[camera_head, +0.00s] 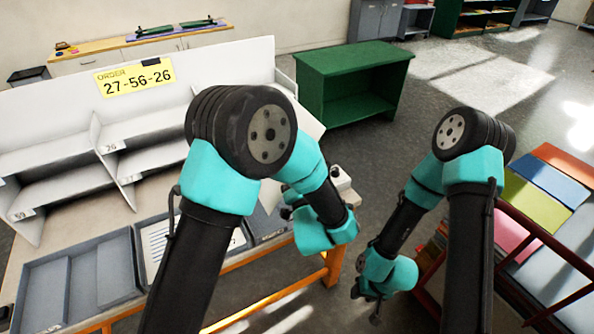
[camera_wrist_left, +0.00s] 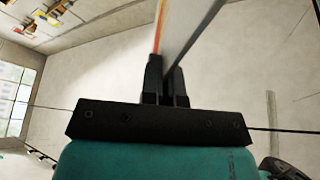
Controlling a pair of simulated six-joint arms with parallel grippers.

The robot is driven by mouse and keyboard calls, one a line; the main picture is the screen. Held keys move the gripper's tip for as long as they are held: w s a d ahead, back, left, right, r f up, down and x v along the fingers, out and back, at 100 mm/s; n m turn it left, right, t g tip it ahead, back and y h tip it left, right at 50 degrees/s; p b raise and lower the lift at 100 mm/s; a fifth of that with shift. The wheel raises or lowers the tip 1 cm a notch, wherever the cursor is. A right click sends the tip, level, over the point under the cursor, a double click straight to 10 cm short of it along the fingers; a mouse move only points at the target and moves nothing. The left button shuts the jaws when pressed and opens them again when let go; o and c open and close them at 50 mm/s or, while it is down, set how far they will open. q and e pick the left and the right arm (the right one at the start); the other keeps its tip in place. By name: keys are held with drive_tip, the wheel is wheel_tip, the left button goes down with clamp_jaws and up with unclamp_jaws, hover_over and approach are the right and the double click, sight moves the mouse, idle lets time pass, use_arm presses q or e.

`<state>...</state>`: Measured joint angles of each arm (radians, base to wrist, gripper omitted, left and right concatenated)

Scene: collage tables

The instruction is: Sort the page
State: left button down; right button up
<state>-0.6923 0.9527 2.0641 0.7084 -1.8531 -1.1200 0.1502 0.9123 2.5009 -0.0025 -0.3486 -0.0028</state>
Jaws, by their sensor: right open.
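In the left wrist view my left gripper (camera_wrist_left: 166,85) is shut on a thin pale page (camera_wrist_left: 188,32), seen nearly edge-on with an orange-red edge. In the head view my left arm hides most of this gripper; a white sheet corner (camera_head: 309,122) shows behind the arm. My right gripper (camera_head: 366,302) is open and empty, low over the floor at right. A white shelf (camera_head: 60,98) with slots, tags reading 26 and apparently 59, stands at left.
Grey trays lie along the table front: a divided one (camera_head: 75,290) at left, one with a printed sheet (camera_head: 158,240) and one partly hidden (camera_head: 268,224). A rack with coloured sheets (camera_head: 540,205) stands at right. A green cabinet (camera_head: 352,80) stands behind; floor between is clear.

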use_arm(q)
drive_tip(key=shift+m+h, duration=0.6)
drive_tip(key=shift+m, duration=0.7)
drive_tip(key=m+g+h, duration=0.1)
drive_tip(key=m, duration=0.3)
drive_tip(key=shift+h, duration=0.3)
drive_tip(key=m+g, duration=0.1)
drive_tip(key=m, duration=0.2)
drive_tip(key=m+g+h, duration=0.1)
drive_tip(key=m, duration=0.1)
drive_tip(key=shift+m, duration=0.4)
drive_tip(key=shift+f, duration=0.1)
drive_tip(key=s+d+f, duration=0.1)
drive_tip(key=d+f, duration=0.1)
drive_tip(key=f, duration=0.7)
drive_tip(key=d+f, duration=0.1)
drive_tip(key=f, duration=0.8)
drive_tip(key=shift+s+d, duration=0.35)
drive_tip(key=shift+w+f, duration=0.1)
